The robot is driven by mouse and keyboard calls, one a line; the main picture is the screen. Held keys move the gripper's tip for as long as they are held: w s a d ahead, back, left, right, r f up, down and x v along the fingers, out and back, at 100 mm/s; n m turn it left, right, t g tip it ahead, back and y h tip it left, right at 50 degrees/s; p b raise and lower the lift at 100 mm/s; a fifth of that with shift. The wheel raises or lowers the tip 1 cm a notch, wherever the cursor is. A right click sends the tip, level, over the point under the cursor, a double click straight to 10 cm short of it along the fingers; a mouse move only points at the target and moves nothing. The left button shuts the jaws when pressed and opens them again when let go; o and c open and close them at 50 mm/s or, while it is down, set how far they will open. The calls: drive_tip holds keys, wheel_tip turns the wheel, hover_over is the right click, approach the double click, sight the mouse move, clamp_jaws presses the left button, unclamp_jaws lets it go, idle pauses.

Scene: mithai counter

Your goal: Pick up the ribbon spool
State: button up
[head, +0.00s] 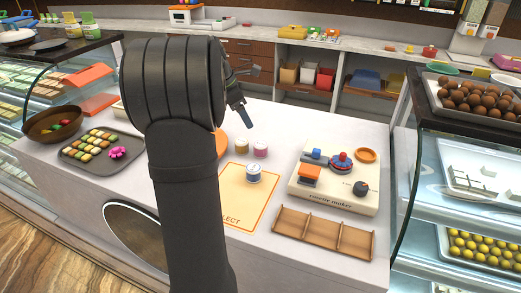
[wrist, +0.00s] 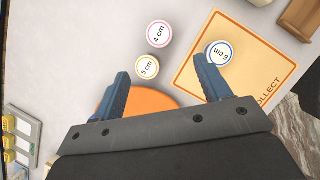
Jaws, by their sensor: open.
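Three ribbon spools stand on the white counter. A pink-rimmed spool marked 4 cm (wrist: 158,34) and a yellow-rimmed spool marked 5 cm (wrist: 148,66) are close together off the mat. A blue-rimmed spool marked 6 cm (wrist: 218,53) stands on the cream COLLECT mat (wrist: 262,62). In the head view the pink spool (head: 260,149), yellow spool (head: 241,147) and blue spool (head: 253,174) show right of my arm. My gripper (wrist: 162,70) is open and empty above the counter. In the wrist view its right fingertip overlaps the left edge of the blue spool.
An orange disc (wrist: 138,99) lies partly behind my gripper. A rosette maker (head: 335,190) and a wooden divided tray (head: 322,235) are on the right. A sweets tray (head: 84,163) and a brown bowl (head: 40,127) are on the left. Glass display cases flank the counter.

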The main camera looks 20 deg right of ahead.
sight(260, 144)
drive_tip(key=x, duration=1.4)
drive_tip(key=shift+w+d+f, duration=0.1)
drive_tip(key=shift+d+f, duration=0.15)
drive_tip(key=c, duration=1.1)
